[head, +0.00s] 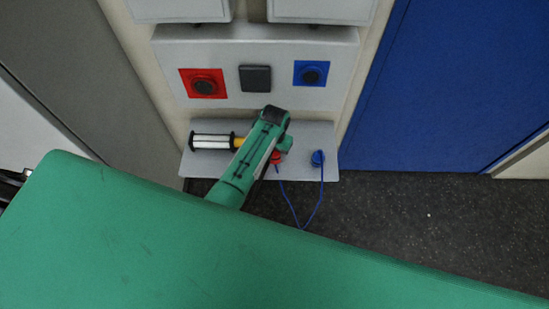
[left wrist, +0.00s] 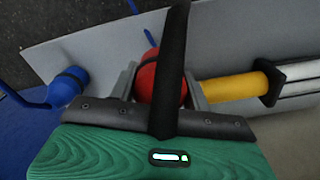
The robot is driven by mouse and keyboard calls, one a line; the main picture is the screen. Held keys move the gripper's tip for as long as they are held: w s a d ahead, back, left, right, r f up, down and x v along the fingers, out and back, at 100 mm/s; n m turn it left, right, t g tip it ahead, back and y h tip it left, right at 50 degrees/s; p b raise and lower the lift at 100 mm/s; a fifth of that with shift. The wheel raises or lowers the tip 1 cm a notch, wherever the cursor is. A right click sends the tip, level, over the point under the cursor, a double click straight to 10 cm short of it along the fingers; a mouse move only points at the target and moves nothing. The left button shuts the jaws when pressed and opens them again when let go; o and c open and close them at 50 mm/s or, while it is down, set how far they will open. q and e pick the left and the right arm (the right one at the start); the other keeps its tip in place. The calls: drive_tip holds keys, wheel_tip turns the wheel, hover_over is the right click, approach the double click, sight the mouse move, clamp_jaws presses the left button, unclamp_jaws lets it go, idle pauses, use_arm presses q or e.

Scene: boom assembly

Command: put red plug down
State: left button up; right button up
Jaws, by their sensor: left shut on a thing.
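The red plug (head: 276,157) is at the front of the light grey shelf (head: 304,135), mostly hidden by my green left arm in the head view. In the left wrist view the red plug (left wrist: 146,78) sits between the two grey fingers of my left gripper (left wrist: 162,86), which is shut on it. A black bar crosses in front of the plug there. Whether the plug touches the shelf cannot be told. A blue plug (head: 317,158) stands on the shelf to the right, and a blue cable loops below the shelf between the two plugs. My right gripper is not in view.
A white cylinder with black ends and a yellow part (head: 212,141) lies on the shelf's left side. The grey panel (head: 228,90) above carries a red socket (head: 204,84), a black square (head: 255,78) and a blue socket (head: 311,73). The shelf's right end is narrow.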

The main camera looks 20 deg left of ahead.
sight(275, 158)
use_arm(q)
wheel_tip(275, 158, down, 4)
drive_tip(key=shift+r+b, duration=0.1)
drive_tip(key=shift+b, duration=0.2)
drive_tip(key=shift+f, duration=0.4)
drive_tip(key=o, duration=1.3)
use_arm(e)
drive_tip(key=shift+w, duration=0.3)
